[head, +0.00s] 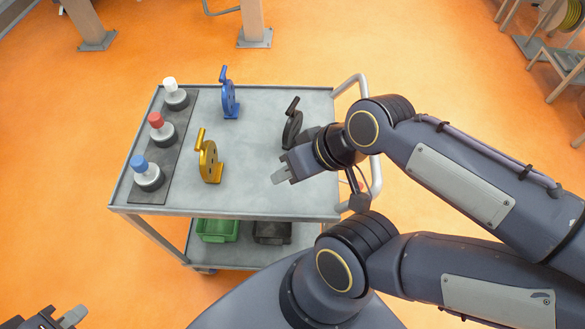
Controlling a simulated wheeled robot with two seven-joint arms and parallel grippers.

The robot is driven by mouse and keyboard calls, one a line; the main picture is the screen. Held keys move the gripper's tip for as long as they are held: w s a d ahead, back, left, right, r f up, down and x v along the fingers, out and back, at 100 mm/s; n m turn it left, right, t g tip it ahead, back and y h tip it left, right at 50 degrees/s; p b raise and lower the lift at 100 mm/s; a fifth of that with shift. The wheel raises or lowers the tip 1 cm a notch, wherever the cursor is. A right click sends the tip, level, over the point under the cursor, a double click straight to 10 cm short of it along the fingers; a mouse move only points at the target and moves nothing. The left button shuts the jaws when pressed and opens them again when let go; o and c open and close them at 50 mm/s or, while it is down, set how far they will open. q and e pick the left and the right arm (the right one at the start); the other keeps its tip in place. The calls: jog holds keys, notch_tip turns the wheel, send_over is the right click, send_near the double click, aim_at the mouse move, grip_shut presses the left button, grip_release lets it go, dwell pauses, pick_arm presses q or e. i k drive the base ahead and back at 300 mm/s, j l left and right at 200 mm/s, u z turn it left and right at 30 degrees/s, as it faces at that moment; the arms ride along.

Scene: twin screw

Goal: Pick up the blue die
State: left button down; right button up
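The blue die (229,97) stands upright on the grey cart top (255,155), near its far edge. It is a flat, rounded plate with a handle on top. My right gripper (280,174) is above the right part of the cart top, nearer to me than the blue die and apart from it. It holds nothing that I can see, and its finger gap is not clear. My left gripper (74,316) is at the bottom left corner, off the cart and partly cut off. Its opening cannot be made out.
A yellow die (209,160) and a black die (291,125) stand on the cart. White-capped (175,95), red-capped (160,130) and blue-capped (147,174) pieces sit on a dark strip at left. Green (218,230) and dark bins are below. A handle (373,165) edges the right.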

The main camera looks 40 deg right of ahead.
aim_at(230, 108)
jog(key=k+j+u, duration=0.15)
jog(key=u, duration=2)
jog(key=z, duration=2.95)
jog(key=i+j+u, duration=0.2)
jog(key=j+u, duration=0.2)
jog(key=i+j+u, duration=0.25)
jog(key=u, duration=0.15)
jog(key=j, duration=0.1)
